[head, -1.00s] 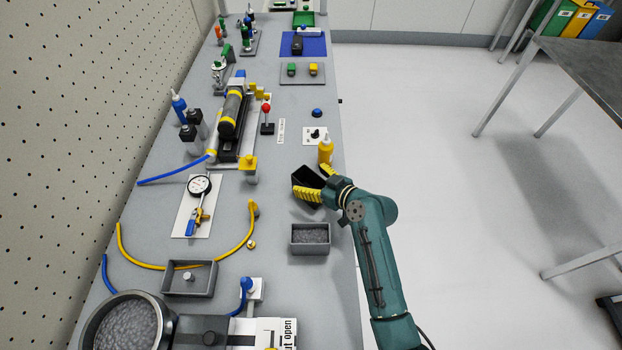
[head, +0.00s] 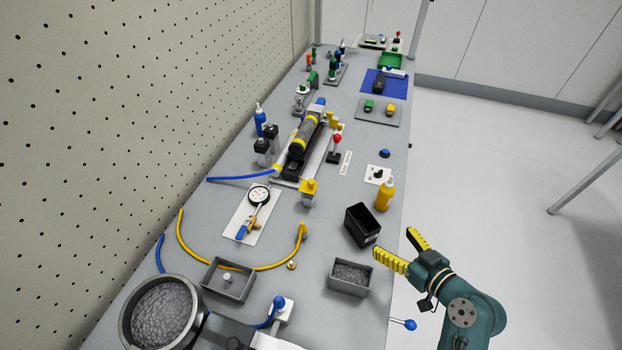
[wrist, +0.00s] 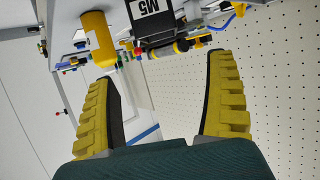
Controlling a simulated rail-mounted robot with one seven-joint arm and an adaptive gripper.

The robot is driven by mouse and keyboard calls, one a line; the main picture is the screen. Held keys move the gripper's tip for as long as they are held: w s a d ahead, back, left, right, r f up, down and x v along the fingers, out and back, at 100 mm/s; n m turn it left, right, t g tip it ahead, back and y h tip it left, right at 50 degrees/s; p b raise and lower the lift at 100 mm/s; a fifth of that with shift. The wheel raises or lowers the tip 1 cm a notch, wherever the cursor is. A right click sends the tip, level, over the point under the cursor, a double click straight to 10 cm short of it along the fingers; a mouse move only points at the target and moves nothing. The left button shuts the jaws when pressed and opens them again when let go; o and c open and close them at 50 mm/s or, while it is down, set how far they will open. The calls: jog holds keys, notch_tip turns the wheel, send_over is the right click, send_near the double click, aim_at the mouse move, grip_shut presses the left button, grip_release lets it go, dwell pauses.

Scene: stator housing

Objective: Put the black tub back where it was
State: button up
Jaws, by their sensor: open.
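The black tub (head: 361,226) stands on the bench near its right edge, open side up. In the wrist view the black tub (wrist: 155,20) shows at the top with a white "M5" label, beyond the fingertips. My gripper (head: 405,250) is open and empty, to the right of the tub and apart from it, by the bench's right edge. Its two yellow fingers also show in the wrist view (wrist: 160,60), spread wide with nothing between them.
A yellow bottle (head: 384,195) stands just behind the tub. A grey bin of grey granules (head: 349,278) stands in front of it. A gauge on a white plate (head: 258,205) and a yellow hose (head: 240,267) lie to the left. Bare bench lies left of the tub.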

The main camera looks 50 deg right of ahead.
jog(key=shift+w, duration=0.1)
jog(key=w+a+r+n+t+y, duration=0.1)
jog(key=w+a+r+n+t, duration=0.1)
jog(key=w+a+r, duration=0.8)
jog(key=w+a+r+n+t+y, duration=0.15)
jog(key=w+a+r, duration=0.5)
jog(key=r, duration=0.65)
jog(key=s+a+r+t+y, duration=0.1)
jog(key=a+r+t, duration=0.5)
jog(key=a+r, duration=1.1)
jog(key=shift+s+r+n+y, duration=0.2)
jog(key=shift+r+n+y, duration=0.15)
jog(key=shift+r+y, duration=0.1)
